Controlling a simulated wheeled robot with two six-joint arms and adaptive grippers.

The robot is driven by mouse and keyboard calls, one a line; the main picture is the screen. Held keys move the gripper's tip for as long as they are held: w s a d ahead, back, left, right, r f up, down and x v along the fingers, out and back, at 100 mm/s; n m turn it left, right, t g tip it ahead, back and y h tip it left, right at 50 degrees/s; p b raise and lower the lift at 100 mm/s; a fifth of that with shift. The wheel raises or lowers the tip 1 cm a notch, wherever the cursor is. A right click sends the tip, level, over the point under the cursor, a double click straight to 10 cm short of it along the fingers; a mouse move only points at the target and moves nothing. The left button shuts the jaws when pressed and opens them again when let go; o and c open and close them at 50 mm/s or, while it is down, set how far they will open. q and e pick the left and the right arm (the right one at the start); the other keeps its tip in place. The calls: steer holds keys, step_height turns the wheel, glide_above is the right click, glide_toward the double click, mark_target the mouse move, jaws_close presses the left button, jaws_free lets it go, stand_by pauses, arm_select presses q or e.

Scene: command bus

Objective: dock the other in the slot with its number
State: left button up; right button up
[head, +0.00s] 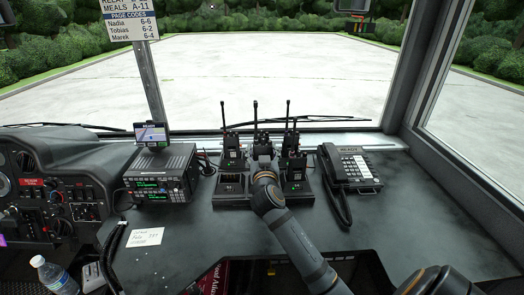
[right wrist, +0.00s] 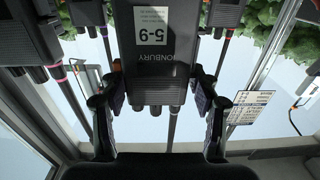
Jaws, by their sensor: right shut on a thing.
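My right gripper (head: 264,166) is over the middle of the black charging dock (head: 232,202). It is shut on a black two-way radio (head: 262,148), which is partly hidden behind the gripper. In the right wrist view the radio (right wrist: 152,75) is between the two fingers (right wrist: 156,112), with a white label reading 5-9. Another radio (head: 232,152) stands at the dock's back left. A radio (head: 294,168) stands at the front right, with another antenna behind it. The front-left slot (head: 230,184) looks empty. Slot numbers are too small to read. My left gripper is out of view.
A desk phone (head: 350,168) stands close to the dock's right. A radio console (head: 160,172) with a small screen is to the left. The counter left of the dock is mostly clear.

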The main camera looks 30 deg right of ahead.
steer(key=shift+f+b, duration=1.15)
steer(key=shift+f, duration=0.5)
steer(key=shift+f+b, duration=0.55)
steer(key=shift+b, duration=0.05)
steer(key=shift+f, duration=0.2)
steer(key=o, duration=1.3)
steer(key=shift+o, duration=0.6)
steer(key=shift+f, duration=0.1)
steer(key=v, duration=0.7)
steer(key=shift+s+a, duration=0.15)
steer(key=shift+s, duration=0.05)
